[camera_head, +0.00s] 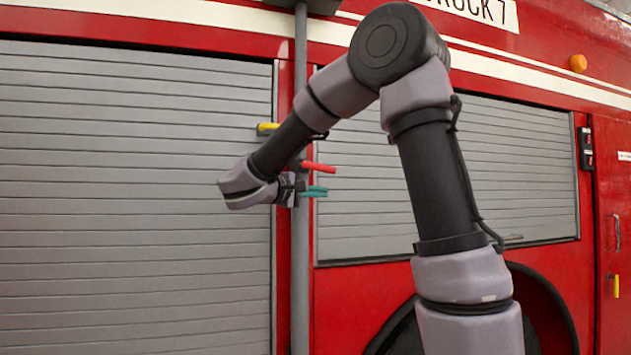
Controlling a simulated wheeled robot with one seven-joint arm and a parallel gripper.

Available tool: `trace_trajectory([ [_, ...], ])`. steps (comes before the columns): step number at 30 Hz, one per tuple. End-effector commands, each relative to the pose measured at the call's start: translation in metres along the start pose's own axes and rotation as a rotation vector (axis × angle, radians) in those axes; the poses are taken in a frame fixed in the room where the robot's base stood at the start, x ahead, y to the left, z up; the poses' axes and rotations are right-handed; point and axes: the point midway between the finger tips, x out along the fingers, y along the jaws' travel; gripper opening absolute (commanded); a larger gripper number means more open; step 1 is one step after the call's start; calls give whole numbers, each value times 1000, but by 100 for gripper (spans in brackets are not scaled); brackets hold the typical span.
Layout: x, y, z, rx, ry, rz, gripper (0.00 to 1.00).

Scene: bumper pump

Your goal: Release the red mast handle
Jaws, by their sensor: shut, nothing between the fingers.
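The red mast handle (319,167) sticks out to the right from the grey upright mast (300,250) on the side of the fire truck. My gripper (319,191), with teal fingers, is just below the red handle, and a small gap shows between them. Its fingers point right and look shut and empty. I cannot tell how far the fingers are from the handle in depth.
A yellow handle (267,129) sits left of the mast, partly behind my arm. Grey roller shutters stand left (130,200) and right (530,170) of the mast. A switch box (586,148) and a second yellow handle (615,286) are at the far right. A wheel arch is below the right shutter.

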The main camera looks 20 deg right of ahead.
Motion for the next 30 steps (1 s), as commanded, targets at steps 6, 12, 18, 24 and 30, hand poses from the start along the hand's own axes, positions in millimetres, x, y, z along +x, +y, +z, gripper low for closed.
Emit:
trace_trajectory([
  [6,-40,-9,0,1,7,-1,0],
  [12,-74,-18,2,2,6,0,0],
  [18,-94,-24,3,1,4,0,0],
  [24,-97,-25,3,2,3,0,0],
  [30,-97,-25,3,2,3,0,0],
])
